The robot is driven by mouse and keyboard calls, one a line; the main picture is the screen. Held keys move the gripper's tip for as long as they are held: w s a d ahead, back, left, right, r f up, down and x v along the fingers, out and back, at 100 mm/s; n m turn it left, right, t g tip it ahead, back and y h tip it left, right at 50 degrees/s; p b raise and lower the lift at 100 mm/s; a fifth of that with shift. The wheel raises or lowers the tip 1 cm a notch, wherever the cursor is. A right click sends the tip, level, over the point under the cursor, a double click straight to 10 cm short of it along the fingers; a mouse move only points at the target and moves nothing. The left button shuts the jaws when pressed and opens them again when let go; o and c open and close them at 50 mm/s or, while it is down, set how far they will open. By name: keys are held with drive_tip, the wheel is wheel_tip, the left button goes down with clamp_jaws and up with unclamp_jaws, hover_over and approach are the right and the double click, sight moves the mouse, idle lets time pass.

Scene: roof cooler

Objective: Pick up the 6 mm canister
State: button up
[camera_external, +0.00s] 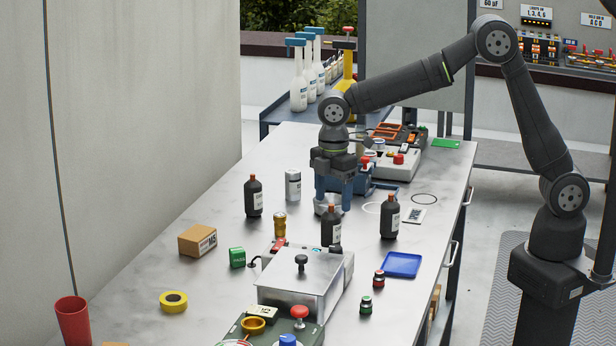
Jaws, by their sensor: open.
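My gripper (334,196) points straight down over the middle of the table, with its blue fingers apart. A pale, roundish object (326,208) shows low at the fingers; they partly hide it, and I cannot tell whether they touch it. A light grey canister (293,185) stands upright to the left of my gripper, apart from it. Its label is too small to read, so I cannot tell which canister is the 6 mm one.
Dark bottles stand close by: one at left (253,197), one just in front (331,229), one at right (390,217). A small amber jar (280,225) stands front left. A metal-lidded box (300,270) fills the front middle. A blue tray (403,264) lies right.

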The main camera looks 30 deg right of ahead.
sight(331, 228)
drive_tip(key=shift+s+a+f, duration=0.1)
drive_tip(key=shift+a+f, duration=0.05)
drive_tip(key=shift+f, duration=1.2)
drive_tip(key=shift+s+a+f, duration=0.1)
drive_tip(key=shift+a+f, duration=0.05)
drive_tip(key=shift+f, duration=1.15)
drive_tip(key=c, duration=1.3)
